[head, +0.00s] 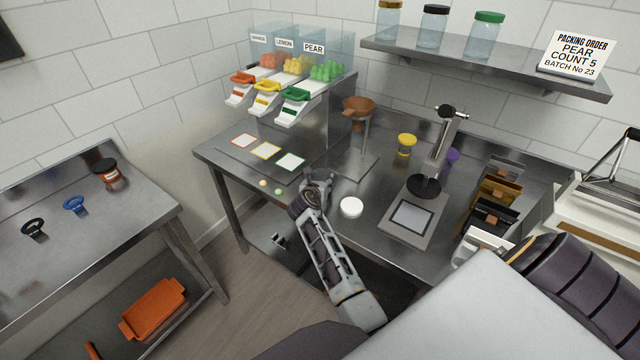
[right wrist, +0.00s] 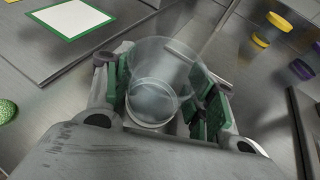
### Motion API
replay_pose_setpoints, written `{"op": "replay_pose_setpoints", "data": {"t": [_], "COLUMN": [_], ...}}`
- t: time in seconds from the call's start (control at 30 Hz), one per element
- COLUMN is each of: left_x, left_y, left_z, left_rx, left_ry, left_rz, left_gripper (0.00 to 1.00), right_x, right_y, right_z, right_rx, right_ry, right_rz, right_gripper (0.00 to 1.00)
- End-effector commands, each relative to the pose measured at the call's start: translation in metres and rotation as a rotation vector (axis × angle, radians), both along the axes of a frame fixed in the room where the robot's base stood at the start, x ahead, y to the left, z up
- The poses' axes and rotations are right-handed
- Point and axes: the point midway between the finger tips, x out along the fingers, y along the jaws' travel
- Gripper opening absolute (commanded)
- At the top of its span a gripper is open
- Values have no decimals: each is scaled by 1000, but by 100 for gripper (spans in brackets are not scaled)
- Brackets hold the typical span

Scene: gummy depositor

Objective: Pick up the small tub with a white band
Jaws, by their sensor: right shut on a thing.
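The small clear tub (right wrist: 158,75) with a white band (right wrist: 148,123) around it sits between the green-padded fingers of my right gripper (right wrist: 165,95) in the right wrist view. The tub is see-through and looks empty. The fingers press on it from both sides, so the gripper is shut on it. In the head view my right gripper (head: 318,184) is over the front part of the steel table, and the tub is mostly hidden by it. I cannot tell whether the tub touches the table. My left gripper is not in view.
A white round lid (head: 351,207) lies right of the gripper. Coloured cards (head: 266,151) and two loose gummies (head: 270,187) lie left. A funnel stand (head: 358,108) is behind.

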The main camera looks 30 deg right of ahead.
Motion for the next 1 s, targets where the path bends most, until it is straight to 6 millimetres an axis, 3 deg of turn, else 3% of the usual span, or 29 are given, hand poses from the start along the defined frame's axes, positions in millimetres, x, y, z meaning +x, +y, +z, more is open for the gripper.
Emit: {"op": "replay_pose_setpoints", "data": {"t": [0.47,1.0], "left_x": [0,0], "left_y": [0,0], "left_z": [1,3], "left_rx": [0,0], "left_ry": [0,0], "left_rz": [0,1], "left_gripper": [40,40], "right_x": [0,1], "right_y": [0,0], "right_z": [10,82], "right_rx": [0,-1], "right_ry": [-3,-4], "right_rz": [-1,0], "right_gripper": [32,32]}}
